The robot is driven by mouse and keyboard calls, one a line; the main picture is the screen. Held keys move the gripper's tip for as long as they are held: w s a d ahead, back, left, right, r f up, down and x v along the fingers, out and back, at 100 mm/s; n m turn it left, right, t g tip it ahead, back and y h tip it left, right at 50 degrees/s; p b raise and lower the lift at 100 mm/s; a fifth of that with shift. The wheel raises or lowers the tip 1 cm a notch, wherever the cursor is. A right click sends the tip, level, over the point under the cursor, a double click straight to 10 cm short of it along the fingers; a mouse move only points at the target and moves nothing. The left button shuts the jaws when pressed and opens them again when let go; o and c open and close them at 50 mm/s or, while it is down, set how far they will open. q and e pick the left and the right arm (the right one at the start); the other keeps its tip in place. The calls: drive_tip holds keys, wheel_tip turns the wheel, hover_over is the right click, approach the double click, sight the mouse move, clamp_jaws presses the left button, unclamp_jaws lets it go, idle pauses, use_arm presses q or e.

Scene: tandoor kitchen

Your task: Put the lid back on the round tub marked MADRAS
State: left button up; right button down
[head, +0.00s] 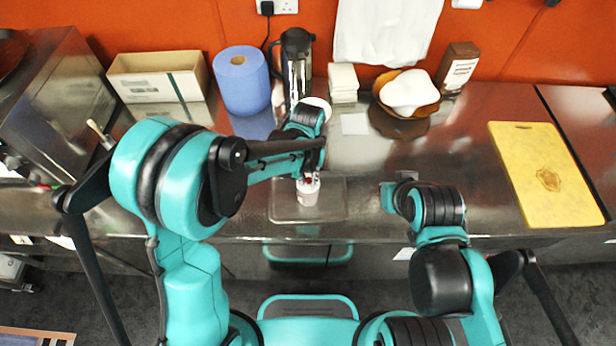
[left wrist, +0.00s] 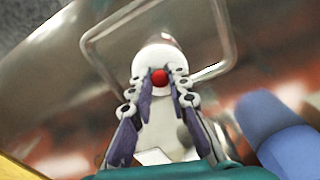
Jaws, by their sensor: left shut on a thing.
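A small round pinkish-white tub (head: 308,196), likely the MADRAS one, stands on a shallow tray (head: 284,212); I cannot read its marking. My left gripper (head: 309,180) is right above it. In the left wrist view my left gripper (left wrist: 160,80) has its fingers closed around a red knob (left wrist: 160,77), with the white tub (left wrist: 157,54) just beyond. The lid under the knob is hard to make out, and I cannot tell whether it touches the rim. My right gripper (head: 391,196) hangs over the counter, apart from the tub; its fingers are unclear.
Behind stand a blue paper roll (head: 241,80), a steel flask (head: 297,62), a stack of white squares (head: 343,83) and a brown bowl (head: 428,110) with white contents. A cardboard box (head: 155,78) is at left, a yellow board (head: 546,175) at right. Counter near the right gripper is clear.

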idle(0.4)
use_arm(q)
drive_tip(key=o, duration=1.4)
drive_tip(key=shift+r, duration=0.1)
drive_tip(key=shift+r+p, duration=2.3)
drive_tip(key=shift+r, duration=1.1)
clamp_jaws()
